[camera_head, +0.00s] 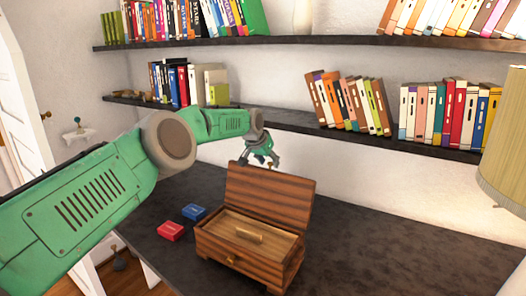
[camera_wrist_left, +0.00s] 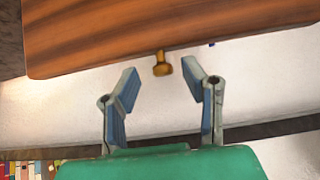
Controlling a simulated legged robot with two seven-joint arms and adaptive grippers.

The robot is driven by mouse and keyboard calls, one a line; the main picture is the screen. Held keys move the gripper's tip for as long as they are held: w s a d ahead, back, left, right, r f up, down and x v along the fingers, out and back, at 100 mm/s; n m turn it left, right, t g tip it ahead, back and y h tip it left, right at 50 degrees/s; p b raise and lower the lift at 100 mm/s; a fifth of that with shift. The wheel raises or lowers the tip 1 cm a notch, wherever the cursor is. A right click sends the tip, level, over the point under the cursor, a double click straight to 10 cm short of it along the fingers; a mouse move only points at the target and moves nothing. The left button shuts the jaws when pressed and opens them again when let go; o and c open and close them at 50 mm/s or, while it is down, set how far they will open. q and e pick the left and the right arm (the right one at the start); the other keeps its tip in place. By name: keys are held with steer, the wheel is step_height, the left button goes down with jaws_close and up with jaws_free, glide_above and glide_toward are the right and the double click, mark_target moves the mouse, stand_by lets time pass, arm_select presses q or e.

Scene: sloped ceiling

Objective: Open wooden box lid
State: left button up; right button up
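A lighter wooden inner panel with a bar handle (camera_head: 244,235) shows inside. My left gripper (camera_head: 262,160) is just behind the lid's top edge. In the left wrist view the fingers of my left gripper (camera_wrist_left: 160,82) are apart and empty. A brass knob (camera_wrist_left: 162,64) on the lid's edge sits between and just beyond the fingertips, touching neither. My right gripper is not in view.
A red small box (camera_head: 171,231) and a blue small box (camera_head: 194,212) lie left of the wooden box. Shelves (camera_head: 290,122) with books run along the wall above. A lamp (camera_head: 505,140) stands at the right. The tabletop (camera_head: 390,245) right of the box is clear.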

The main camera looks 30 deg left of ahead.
arm_select(q)
steer(key=v, duration=1.1)
steer(key=shift+s+r, duration=0.25)
steer(key=shift+a, duration=0.1)
steer(key=shift+f, duration=0.1)
